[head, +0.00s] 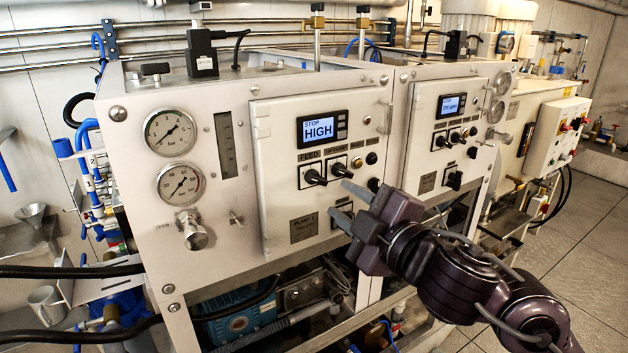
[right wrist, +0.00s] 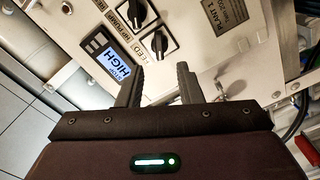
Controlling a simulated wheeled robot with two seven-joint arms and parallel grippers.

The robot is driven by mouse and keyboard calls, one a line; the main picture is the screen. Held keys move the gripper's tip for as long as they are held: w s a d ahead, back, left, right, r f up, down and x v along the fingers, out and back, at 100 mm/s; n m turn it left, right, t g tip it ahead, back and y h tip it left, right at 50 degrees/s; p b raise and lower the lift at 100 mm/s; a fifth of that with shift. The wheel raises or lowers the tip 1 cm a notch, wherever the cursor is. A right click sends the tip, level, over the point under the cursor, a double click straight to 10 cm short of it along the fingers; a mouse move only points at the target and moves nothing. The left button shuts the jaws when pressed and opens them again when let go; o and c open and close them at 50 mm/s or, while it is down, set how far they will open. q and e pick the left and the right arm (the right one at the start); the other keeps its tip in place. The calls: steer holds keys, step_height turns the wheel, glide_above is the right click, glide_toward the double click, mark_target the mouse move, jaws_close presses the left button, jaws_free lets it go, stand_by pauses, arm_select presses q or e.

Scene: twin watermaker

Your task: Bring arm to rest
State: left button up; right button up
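My right gripper (head: 345,204) is in front of the first white control panel (head: 281,205), at the panel's lower right. Its two dark fingers are apart with nothing between them. The right wrist view also shows the open fingers (right wrist: 159,82), pointing toward the panel and its black knobs (right wrist: 159,43). I cannot tell from these views whether a fingertip touches the panel. The panel's display (head: 318,129) reads "STOP HIGH". A black FEED knob (head: 315,176) sits below it. My right arm comes in from the lower right. My left gripper is not in view.
Two round gauges (head: 170,132) and a silver valve knob (head: 192,233) are left of the panel. A second similar panel (head: 441,138) stands to the right. Black hoses cross the lower left near a mug (head: 46,304). Tiled floor (head: 594,235) lies clear at right.

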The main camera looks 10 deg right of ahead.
steer(key=s+d+f+m+g+h, duration=0.25)
steer(key=f+m, duration=0.25)
steer(key=f, duration=0.5)
steer(key=s+d+f+m+g+h, duration=0.2)
steer(key=f+m+g+h, duration=0.15)
steer(key=f, duration=0.65)
steer(key=s+f+m+g, duration=0.6)
steer(key=s+f+g, duration=0.2)
steer(key=s+f, duration=0.75)
step_height(320, 180, down, 28)
steer(key=s+d+f+g, duration=0.1)
steer(key=s+d+f, duration=0.1)
steer(key=s+f, duration=0.7)
steer(key=s+d+f+g, duration=0.1)
steer(key=s+f, duration=0.9)
steer(key=s, duration=0.1)
steer(key=shift+s+d+f+n, duration=0.3)
steer(key=shift+d+n, duration=0.05)
